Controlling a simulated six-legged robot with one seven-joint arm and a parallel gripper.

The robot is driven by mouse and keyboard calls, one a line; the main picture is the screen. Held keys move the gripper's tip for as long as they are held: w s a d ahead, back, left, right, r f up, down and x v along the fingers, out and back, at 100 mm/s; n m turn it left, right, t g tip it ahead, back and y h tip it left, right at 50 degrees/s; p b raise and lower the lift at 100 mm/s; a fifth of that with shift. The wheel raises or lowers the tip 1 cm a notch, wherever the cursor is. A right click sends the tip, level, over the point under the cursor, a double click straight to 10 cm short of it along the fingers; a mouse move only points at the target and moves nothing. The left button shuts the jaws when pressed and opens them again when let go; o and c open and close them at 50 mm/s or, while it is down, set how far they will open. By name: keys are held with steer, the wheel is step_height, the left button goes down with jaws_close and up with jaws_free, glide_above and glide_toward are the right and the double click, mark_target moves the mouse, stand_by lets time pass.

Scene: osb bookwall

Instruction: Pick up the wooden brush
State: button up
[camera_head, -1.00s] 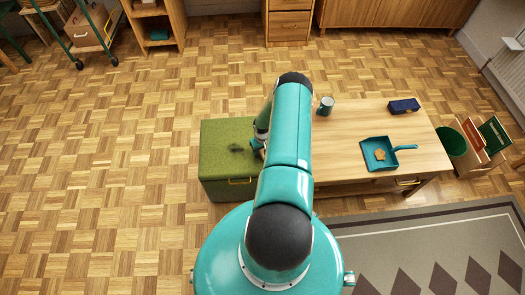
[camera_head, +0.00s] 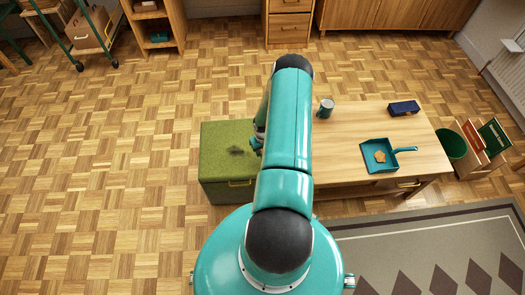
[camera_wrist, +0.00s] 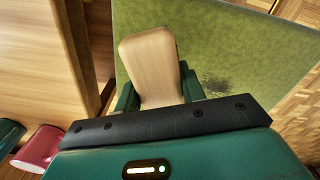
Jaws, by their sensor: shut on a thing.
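The wooden brush (camera_wrist: 152,62) shows in the wrist view as a pale, flat wooden piece with a rounded end. My gripper (camera_wrist: 160,88) is shut on it, with a green finger on each side. The brush appears above the green box (camera_wrist: 230,45); the gap beneath it is hard to judge. In the head view, my gripper (camera_head: 257,142) is mostly hidden behind my arm, near the right edge of the green box (camera_head: 222,175), and the brush cannot be made out. A dark smudge (camera_wrist: 215,85) marks the box top.
The wooden table (camera_head: 345,150) stands right of the box. A red cup (camera_wrist: 40,147) shows in the wrist view.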

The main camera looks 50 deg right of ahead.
steer(key=r, duration=0.1)
steer(key=s+a+r, duration=0.2)
steer(key=r, duration=0.1)
steer(key=shift+a, duration=0.15)
steer(key=s+a+r, duration=0.3)
steer(key=s+a, duration=0.3)
steer(key=shift+a+r, duration=0.35)
steer(key=o, duration=0.6)
steer(key=c, duration=0.3)
steer(key=shift+c, duration=0.2)
steer(key=shift+d, duration=0.1)
